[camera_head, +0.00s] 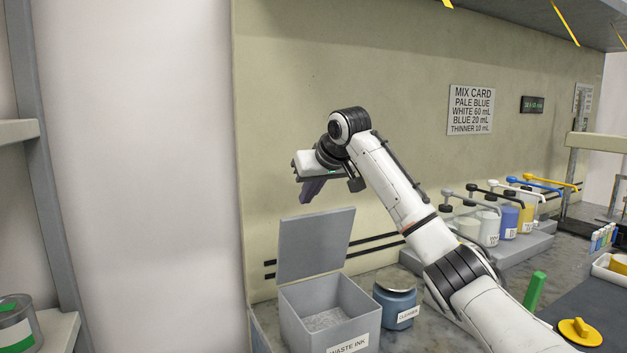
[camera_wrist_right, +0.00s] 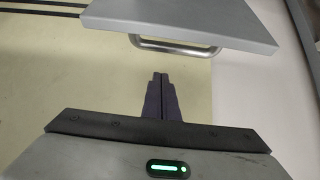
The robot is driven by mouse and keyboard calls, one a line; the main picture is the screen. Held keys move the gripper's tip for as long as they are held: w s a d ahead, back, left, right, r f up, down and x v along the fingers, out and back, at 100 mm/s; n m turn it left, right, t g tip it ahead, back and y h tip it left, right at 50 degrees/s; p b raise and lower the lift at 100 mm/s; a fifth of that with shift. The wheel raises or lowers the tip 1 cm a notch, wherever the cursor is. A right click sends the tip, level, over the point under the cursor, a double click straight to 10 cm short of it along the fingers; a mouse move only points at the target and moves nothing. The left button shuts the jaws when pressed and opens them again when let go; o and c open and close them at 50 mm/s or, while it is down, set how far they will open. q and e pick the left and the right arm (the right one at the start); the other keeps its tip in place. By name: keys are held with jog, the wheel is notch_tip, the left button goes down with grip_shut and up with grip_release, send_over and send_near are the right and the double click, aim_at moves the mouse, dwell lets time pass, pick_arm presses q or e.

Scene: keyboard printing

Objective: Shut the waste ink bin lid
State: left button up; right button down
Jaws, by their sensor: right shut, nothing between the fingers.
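The waste ink bin (camera_head: 335,312) is a grey open-topped box with a "WASTE INK" label, at the bottom middle of the head view. Its grey lid (camera_head: 314,243) stands raised, tilted up at the back. In the right wrist view the lid (camera_wrist_right: 185,22) fills the top, with a metal bar handle (camera_wrist_right: 175,48) on its edge. My right gripper (camera_head: 309,190) is above the lid, apart from it. In the wrist view its fingers (camera_wrist_right: 160,80) are shut together and empty, a little short of the handle. My left gripper is not in view.
A blue cleaner jar (camera_head: 396,307) with a metal cap stands just right of the bin. Several ink jars (camera_head: 490,225) with pump levers stand farther right. A green object (camera_head: 534,291) and a yellow knob (camera_head: 580,331) are at lower right. The wall (camera_head: 290,100) is behind the bin.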

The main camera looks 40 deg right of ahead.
jog(key=s, duration=0.1)
jog(key=s+f, duration=0.1)
jog(key=shift+s+a, duration=0.3)
jog(key=shift+s+a+f, duration=0.15)
jog(key=shift+s, duration=0.15)
